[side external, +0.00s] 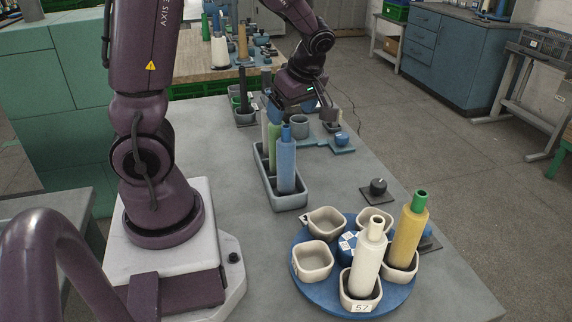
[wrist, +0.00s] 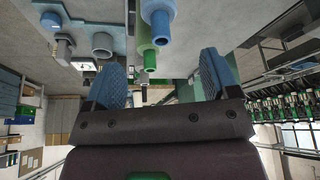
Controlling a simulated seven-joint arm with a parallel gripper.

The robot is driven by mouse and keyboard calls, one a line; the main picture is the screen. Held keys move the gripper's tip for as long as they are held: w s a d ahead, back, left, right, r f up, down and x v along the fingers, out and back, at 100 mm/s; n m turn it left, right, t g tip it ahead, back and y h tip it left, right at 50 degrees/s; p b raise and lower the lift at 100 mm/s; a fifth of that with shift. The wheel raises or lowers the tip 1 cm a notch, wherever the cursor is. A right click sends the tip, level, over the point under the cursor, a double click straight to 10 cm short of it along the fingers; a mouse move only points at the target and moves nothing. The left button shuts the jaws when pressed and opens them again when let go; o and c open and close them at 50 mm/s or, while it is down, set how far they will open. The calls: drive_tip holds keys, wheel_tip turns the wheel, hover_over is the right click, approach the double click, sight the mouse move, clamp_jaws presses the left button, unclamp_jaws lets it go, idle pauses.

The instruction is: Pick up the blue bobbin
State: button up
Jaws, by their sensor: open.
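The blue bobbin (side external: 286,164) stands upright in the front part of a long grey tray (side external: 290,203). A green bobbin (side external: 273,135) stands just behind it. My gripper (side external: 302,108) is behind and above the blue bobbin in the side view, apart from it. In the wrist view my gripper (wrist: 163,78) is open, with nothing between its blue-padded fingers. The blue bobbin (wrist: 157,14) shows at the top edge there, partly cut off, with the green bobbin (wrist: 149,50) below it. Both lie beyond the fingertips.
A blue turntable (side external: 303,279) at the front bears several pale cups, one with a cream bobbin (side external: 369,254), one with a yellow bobbin (side external: 409,236). A black knob (side external: 378,187) sits on the table's right. A grey cup (side external: 299,127) stands near my gripper.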

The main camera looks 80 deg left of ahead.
sight(286, 126)
drive_tip(key=x, duration=0.7)
drive_tip(key=shift+d+f, duration=0.2)
drive_tip(key=shift+f, duration=0.15)
drive_tip(key=shift+c, duration=0.3)
drive_tip(key=c, duration=0.9)
